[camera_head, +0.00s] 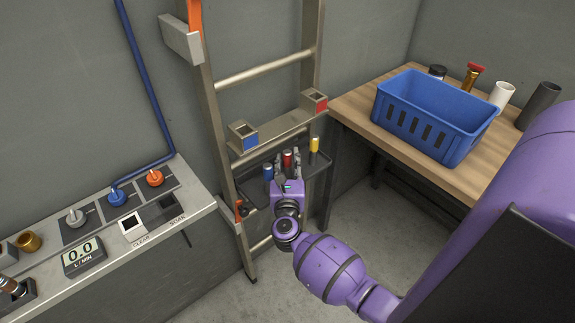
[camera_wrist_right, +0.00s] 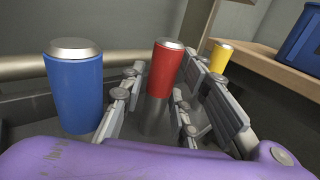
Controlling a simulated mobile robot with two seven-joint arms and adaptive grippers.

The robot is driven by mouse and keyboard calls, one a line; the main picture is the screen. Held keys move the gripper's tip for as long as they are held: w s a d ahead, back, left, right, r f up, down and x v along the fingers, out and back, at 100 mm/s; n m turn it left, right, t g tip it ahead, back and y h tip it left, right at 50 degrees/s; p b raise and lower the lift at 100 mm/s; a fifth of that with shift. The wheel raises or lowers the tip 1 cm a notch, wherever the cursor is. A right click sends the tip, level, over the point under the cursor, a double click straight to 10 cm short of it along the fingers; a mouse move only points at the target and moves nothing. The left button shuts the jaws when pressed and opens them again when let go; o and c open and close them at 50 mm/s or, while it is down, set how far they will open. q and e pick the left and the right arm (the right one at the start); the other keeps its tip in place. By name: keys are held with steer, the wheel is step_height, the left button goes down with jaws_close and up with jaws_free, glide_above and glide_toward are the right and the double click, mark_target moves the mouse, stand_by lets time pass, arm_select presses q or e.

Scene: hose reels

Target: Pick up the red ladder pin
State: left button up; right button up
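The red pin (camera_head: 287,158) stands upright on a small dark tray (camera_head: 321,172) at the ladder, between a blue pin (camera_head: 268,172) and a yellow pin (camera_head: 314,145). My right gripper (camera_head: 288,168) is open at the tray, its fingers on either side of the red pin. In the right wrist view the red pin (camera_wrist_right: 165,68), with a silver cap and grey lower part, stands between the open fingers, with a gap to the left finger. The blue pin (camera_wrist_right: 75,88) is left of the fingers; the yellow pin (camera_wrist_right: 220,56) is behind the right finger. My left gripper is out of view.
The metal ladder (camera_head: 262,72) leans at the wall, with a blue-marked socket (camera_head: 243,136) and a red-marked socket (camera_head: 313,103) above the tray. A blue crate (camera_head: 432,112) stands on a wooden table (camera_head: 358,103) at right. A control bench (camera_head: 110,262) is at left.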

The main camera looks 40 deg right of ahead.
steer(key=shift+c, duration=0.5)
jaws_close()
steer(key=shift+r, duration=0.1)
